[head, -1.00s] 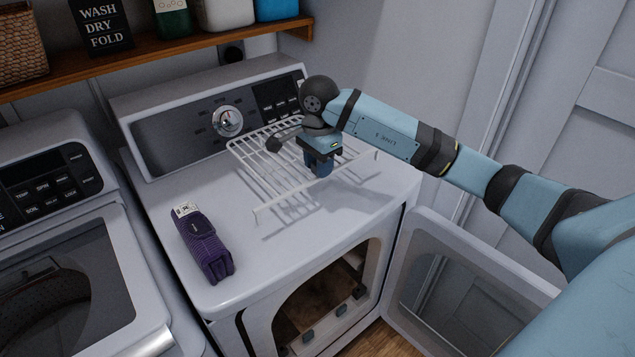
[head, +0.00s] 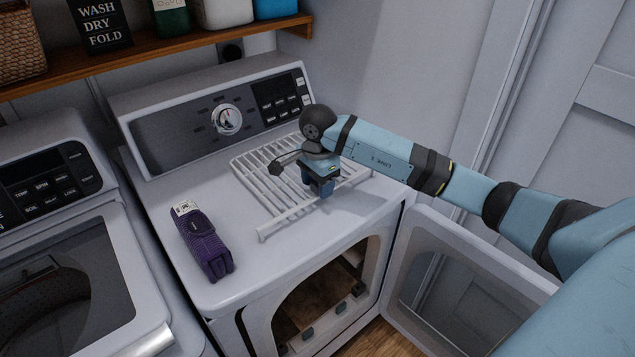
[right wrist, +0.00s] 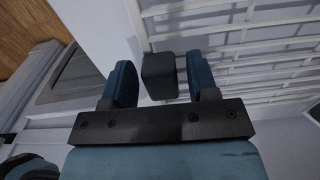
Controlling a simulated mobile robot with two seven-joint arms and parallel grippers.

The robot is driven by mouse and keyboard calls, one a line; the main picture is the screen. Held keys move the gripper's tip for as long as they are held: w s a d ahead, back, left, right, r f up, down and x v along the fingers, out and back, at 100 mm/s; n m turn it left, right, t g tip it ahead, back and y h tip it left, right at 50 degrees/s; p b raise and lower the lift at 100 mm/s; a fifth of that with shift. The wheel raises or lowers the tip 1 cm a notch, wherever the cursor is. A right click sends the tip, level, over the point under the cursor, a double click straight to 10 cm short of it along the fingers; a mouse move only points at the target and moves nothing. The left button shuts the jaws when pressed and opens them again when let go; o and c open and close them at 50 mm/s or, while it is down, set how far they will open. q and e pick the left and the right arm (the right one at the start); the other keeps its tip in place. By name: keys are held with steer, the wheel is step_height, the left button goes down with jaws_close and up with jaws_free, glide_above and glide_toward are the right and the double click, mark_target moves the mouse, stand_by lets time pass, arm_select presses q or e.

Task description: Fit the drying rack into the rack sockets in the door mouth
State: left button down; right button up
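The white wire drying rack (head: 262,170) lies on or just above the dryer top (head: 190,265); the right wrist view shows its bars (right wrist: 240,40). My right gripper (head: 320,188) is at the rack's front right part. In the right wrist view its blue fingers (right wrist: 160,85) stand apart on either side of a dark block (right wrist: 160,76) at the rack's edge, with narrow gaps showing. The dryer's door mouth (head: 320,290) is open, below and in front of the rack. Small grey blocks, apparently the rack sockets (head: 308,334), line its lower lip. My left gripper is not in view.
A purple folded cloth item (head: 205,243) lies on the dryer top at the left. The open dryer door (head: 465,265) stands right of the mouth. A washer (head: 60,290) is at the left. A shelf (head: 150,53) with containers runs along the back wall.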

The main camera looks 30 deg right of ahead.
steer(key=shift+r, duration=0.2)
step_height(320, 180, up, 12)
steer(key=shift+b, duration=0.45)
stand_by(0.5)
